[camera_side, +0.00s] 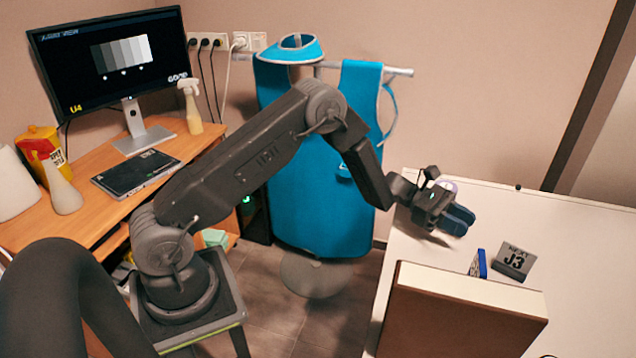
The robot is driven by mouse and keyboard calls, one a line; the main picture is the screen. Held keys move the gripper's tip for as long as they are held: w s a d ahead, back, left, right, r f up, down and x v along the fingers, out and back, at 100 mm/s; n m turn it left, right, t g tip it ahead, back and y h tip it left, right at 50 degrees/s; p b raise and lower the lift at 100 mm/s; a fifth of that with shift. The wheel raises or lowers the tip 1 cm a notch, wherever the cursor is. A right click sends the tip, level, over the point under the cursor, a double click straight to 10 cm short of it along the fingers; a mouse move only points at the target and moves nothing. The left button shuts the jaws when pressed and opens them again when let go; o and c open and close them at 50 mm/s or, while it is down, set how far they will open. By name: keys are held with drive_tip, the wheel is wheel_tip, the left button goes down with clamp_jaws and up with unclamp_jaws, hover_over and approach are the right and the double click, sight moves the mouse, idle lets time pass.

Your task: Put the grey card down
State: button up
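A grey card (516,258) marked "NEXT J3" stands tilted on the white table, its lower part dark, perhaps a holder. A small blue upright piece (478,264) stands just left of it. My gripper (463,218) is over the table, up and to the left of the card and apart from it. Its dark blue fingers point right and lie close together. I cannot tell whether there is a gap or anything thin between them. A small purple thing (449,186) shows partly behind the gripper.
A tall brown box with a pale top (470,290) stands in front of the card and may hide some of the table. The white table (580,235) is bare to the right. A blue apron (315,205) hangs behind my arm. A wooden desk (50,225) is at left.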

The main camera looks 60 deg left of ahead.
drive_tip(key=s+d+r+m+g+y, duration=0.3)
drive_tip(key=s+r+m+g+y, duration=0.3)
drive_tip(key=s+r+m, duration=0.85)
drive_tip(key=s+a+r+m+t+y, duration=0.1)
drive_tip(key=s+a+y, duration=0.4)
drive_tip(key=s, duration=0.5)
drive_tip(key=s+a+r+m+t+y, duration=0.2)
drive_tip(key=s+a+m+t+y, duration=0.2)
drive_tip(key=s, duration=0.6)
drive_tip(key=shift+s+a+m+t+y, duration=0.25)
drive_tip(key=shift+a+m+t+y, duration=0.1)
drive_tip(key=shift+m+y, duration=0.5)
